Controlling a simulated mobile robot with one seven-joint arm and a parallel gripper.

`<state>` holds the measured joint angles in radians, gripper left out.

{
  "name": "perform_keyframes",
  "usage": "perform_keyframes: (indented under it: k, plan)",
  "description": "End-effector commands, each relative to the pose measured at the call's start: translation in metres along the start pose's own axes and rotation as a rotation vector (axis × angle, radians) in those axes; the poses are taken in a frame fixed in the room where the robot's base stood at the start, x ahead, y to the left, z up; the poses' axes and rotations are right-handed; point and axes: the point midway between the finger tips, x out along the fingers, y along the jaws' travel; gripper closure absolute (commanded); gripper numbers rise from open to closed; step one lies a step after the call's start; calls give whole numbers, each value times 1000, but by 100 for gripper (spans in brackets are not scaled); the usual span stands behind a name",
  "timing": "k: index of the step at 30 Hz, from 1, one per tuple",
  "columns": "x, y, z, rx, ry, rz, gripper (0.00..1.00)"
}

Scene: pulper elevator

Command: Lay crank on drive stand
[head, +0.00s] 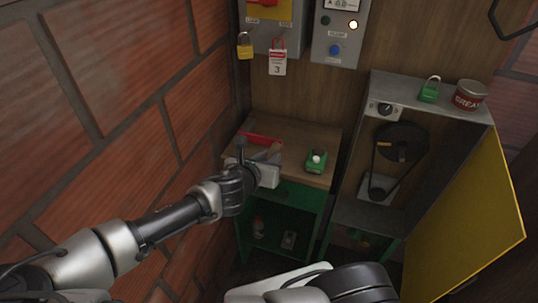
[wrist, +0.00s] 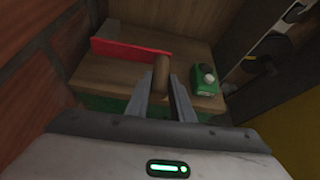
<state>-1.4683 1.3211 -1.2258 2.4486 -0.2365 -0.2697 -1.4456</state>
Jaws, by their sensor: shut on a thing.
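My gripper (head: 268,158) is over the wooden bench top at the left. In the wrist view its two fingers (wrist: 159,88) are shut on a brown, wood-coloured cylindrical piece (wrist: 161,68), which looks like the crank's handle. The rest of the crank is hidden or cannot be made out. The grey stand (head: 432,105) to the right of the bench looks like the drive stand. A black pulley (head: 400,143) and a belt are inside it, and its yellow door (head: 470,225) is swung open.
A red piece (wrist: 125,51) and a green box with a pale knob (head: 316,161) are on the bench (head: 300,132). A green padlock (head: 430,90) and a grease can (head: 470,96) stand on the grey stand's top. A brick wall (head: 110,100) is close at left.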

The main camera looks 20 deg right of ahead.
Motion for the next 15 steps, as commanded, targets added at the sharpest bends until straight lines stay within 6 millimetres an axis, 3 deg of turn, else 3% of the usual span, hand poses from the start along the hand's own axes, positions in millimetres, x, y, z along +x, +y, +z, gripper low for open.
perform_keyframes:
  k: [15]
  plan:
    - [24,4,-44,1,-1,1,100]
